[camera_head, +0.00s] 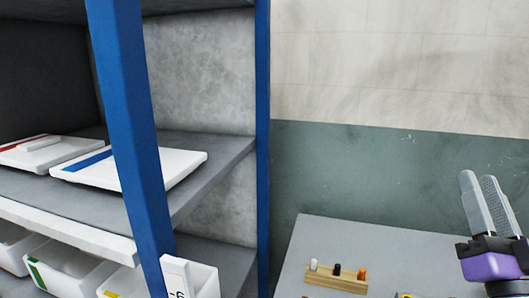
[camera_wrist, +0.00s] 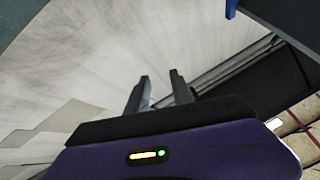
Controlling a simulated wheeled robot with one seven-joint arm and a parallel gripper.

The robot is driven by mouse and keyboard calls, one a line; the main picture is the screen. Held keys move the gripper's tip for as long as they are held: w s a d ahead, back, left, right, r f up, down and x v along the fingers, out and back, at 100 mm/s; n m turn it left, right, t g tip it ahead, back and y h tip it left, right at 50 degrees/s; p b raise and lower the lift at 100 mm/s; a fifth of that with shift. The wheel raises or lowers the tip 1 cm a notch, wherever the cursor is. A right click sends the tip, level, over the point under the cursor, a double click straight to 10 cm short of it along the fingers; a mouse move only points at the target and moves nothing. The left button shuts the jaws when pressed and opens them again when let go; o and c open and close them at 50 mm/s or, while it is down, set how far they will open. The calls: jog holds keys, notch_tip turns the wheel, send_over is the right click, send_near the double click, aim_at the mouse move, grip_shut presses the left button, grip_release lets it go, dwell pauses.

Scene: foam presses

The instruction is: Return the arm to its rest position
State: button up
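My gripper (camera_head: 485,205) is at the right edge of the head view, raised above a grey table (camera_head: 400,245), with its fingers pointing up. In the wrist view my gripper (camera_wrist: 162,88) shows two dark fingers with a clear gap between them. Nothing is between the fingers, so it is open and empty. The rest of my arm is mostly out of the head view.
A shelf rack with blue posts (camera_head: 135,140) fills the left. It holds white trays (camera_head: 130,167) and, lower, white bins (camera_head: 65,270). A wooden block with several pegs (camera_head: 337,279) sits on the table. A wall (camera_head: 400,80) stands behind.

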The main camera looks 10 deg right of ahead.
jog(key=s+a+f+n+g+y, duration=0.2)
jog(key=s+a+f, duration=0.4)
jog(key=s+f, duration=0.3)
jog(key=s+a+f+n+g+y, duration=0.2)
jog(key=s+a+f, duration=0.4)
jog(key=s+f, duration=0.4)
jog(key=s+a+f+n+g+y, duration=0.2)
jog(key=s+a+f, duration=0.4)
jog(key=f, duration=0.8)
jog(key=s+g+y, duration=0.1)
jog(key=s+g, duration=0.1)
jog(key=s, duration=0.1)
jog(key=shift+s+n+g+y, duration=0.25)
jog(key=shift+n+g+y, duration=0.05)
jog(key=shift+g, duration=0.1)
